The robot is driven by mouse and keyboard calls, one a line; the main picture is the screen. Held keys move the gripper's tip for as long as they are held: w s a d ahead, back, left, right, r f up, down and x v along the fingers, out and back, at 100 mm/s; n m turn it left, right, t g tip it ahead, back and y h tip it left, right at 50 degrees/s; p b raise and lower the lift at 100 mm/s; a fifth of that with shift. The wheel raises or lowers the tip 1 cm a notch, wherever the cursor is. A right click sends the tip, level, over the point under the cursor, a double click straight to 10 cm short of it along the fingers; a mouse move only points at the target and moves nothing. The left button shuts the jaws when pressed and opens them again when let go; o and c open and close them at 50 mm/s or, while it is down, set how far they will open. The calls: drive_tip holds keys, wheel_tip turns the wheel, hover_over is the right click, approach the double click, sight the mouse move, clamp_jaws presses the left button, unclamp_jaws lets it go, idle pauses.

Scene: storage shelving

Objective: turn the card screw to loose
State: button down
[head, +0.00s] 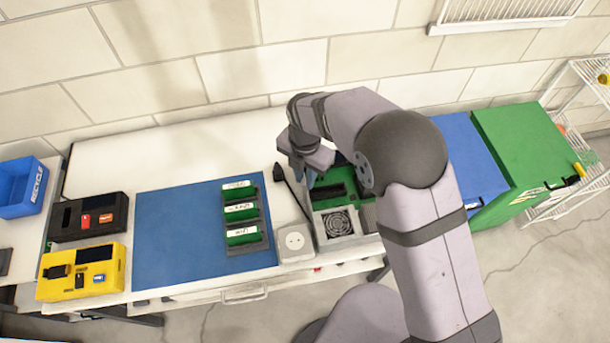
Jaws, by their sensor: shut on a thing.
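A green circuit board (328,192) with a dark slot and a square silver fan (338,222) lies on the white bench, right of the blue mat. My gripper (311,179) points down at the board's upper left edge. Its bluish fingers are shut at the place of the card screw. The screw is hidden by the fingers and too small to make out, so how far it is turned cannot be told. My arm covers the right part of the board.
A rack with several labelled green cards (262,236) stands on the blue mat (175,240). A white socket box (296,242) and a black cable are left of the board. Blue (460,150) and green (530,145) bins stand right. Yellow (70,288) and black (62,222) devices stand left.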

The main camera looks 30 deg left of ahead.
sight(305, 181)
drive_tip(key=c, duration=1.6)
unclamp_jaws()
drive_tip(key=shift+c, duration=0.2)
drive_tip(key=shift+r+b, duration=1)
drive_tip(key=shift+r, duration=2.75)
